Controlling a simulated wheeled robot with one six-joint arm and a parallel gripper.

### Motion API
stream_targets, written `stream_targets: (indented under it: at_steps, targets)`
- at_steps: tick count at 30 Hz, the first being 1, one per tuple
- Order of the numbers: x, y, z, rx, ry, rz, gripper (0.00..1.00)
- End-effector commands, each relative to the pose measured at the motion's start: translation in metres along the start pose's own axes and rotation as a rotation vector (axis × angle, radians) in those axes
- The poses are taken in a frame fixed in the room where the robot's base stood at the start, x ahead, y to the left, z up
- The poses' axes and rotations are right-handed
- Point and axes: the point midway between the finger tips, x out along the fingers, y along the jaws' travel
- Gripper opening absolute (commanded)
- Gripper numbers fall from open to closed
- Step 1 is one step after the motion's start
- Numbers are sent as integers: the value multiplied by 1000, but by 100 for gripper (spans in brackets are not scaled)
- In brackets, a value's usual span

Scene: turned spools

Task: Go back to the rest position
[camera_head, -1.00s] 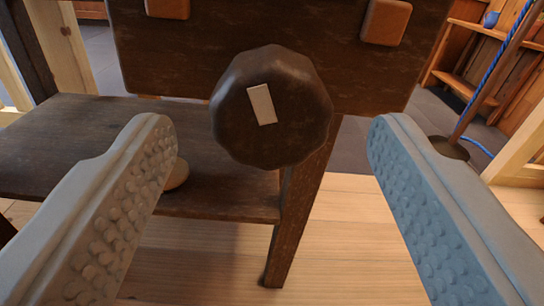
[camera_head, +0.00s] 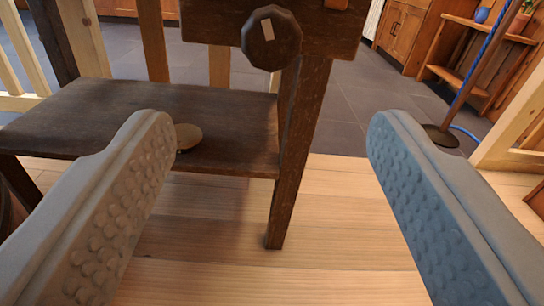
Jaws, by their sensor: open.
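My gripper (camera_head: 272,140) is open and empty, its two grey padded fingers at the left and right of the view. Ahead and above the gap between them is a dark faceted wooden knob (camera_head: 285,38) with a small pale rectangular mark. The knob is on the dark wooden panel (camera_head: 215,25) of a stand. The gripper is apart from the knob. The top of the panel is out of view.
The stand's leg (camera_head: 290,190) meets the light plank floor (camera_head: 350,220). A pole with blue cord (camera_head: 478,80) and a wooden cabinet (camera_head: 400,32) are at the right.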

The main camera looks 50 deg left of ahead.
Motion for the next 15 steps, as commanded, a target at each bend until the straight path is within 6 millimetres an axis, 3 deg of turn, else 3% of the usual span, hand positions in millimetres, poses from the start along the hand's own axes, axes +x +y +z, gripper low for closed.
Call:
stream_targets:
  at_steps: [10, 15]
  targets:
    - [3, -1, -2, 5, -7, -6, 64]
    - [24, -8, -14, 64, -89, -62, 64]
